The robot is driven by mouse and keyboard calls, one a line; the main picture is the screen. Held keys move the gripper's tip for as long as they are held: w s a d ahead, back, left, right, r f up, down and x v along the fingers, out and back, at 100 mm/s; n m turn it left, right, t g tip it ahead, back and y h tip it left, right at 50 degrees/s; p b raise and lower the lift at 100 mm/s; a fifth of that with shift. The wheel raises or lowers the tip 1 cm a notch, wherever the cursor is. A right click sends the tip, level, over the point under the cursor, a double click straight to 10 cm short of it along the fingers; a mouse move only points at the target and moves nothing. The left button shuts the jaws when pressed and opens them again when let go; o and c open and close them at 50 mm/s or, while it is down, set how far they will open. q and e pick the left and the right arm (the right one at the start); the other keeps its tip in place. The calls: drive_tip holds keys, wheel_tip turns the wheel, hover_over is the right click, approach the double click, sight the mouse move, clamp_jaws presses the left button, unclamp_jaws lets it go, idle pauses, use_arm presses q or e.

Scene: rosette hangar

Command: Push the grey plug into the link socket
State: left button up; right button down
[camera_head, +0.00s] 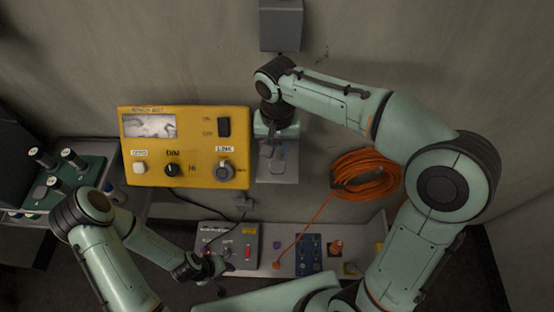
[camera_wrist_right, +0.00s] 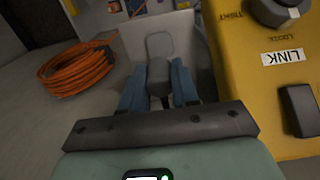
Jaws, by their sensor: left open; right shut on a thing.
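The yellow unit (camera_head: 185,180) is on the wall, with a round grey link socket (camera_head: 223,171) under its LINK label. The socket also shows at the top right of the right wrist view (camera_wrist_right: 275,10). My right gripper (camera_head: 275,148) is just right of the yellow unit, apart from the socket. In the right wrist view its blue fingers (camera_wrist_right: 158,80) are shut on a dark grey piece, seemingly the grey plug (camera_wrist_right: 158,70). A light grey rounded plate (camera_wrist_right: 160,44) shows behind it. My left gripper (camera_head: 212,266) is low, by a small grey box, open; its fingertips are hard to make out.
The small grey box (camera_head: 228,240) has a red switch. An orange cable coil (camera_head: 365,175) hangs on the right. A light grey shelf (camera_head: 290,262) holds a blue panel (camera_head: 308,255) and small coloured parts. A green rack (camera_head: 75,180) with dark cylinders stands on the left.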

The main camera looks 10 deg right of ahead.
drive_tip(key=shift+s+a, duration=0.1)
drive_tip(key=shift+s+a+n, duration=0.15)
drive_tip(key=shift+a+n, duration=0.15)
drive_tip(key=s+a+n+t+h, duration=0.1)
drive_tip(key=a+n, duration=0.1)
drive_tip(key=s+a+n+t+h, duration=0.1)
drive_tip(key=s+a+n, duration=0.1)
drive_tip(key=a, duration=0.1)
drive_tip(key=s+a+r+n+t+h, duration=0.1)
drive_tip(key=a, duration=0.2)
drive_tip(key=shift+s+n+t, duration=0.2)
drive_tip(key=shift+n+t, duration=0.2)
drive_tip(key=s+a+r+n+t, duration=0.3)
drive_tip(key=s+a+n+t, duration=0.25)
drive_tip(key=a, duration=0.25)
drive_tip(key=shift+x, duration=3.35)
use_arm(q)
drive_tip(key=shift+s+f, duration=0.1)
drive_tip(key=shift+s, duration=0.1)
use_arm(e)
drive_tip(key=shift+w+d, duration=0.1)
use_arm(q)
drive_tip(key=shift+s+f+b, duration=0.3)
drive_tip(key=shift+s+b, duration=0.05)
use_arm(e)
drive_tip(key=shift+r, duration=0.1)
use_arm(q)
drive_tip(key=shift+s+f, duration=0.15)
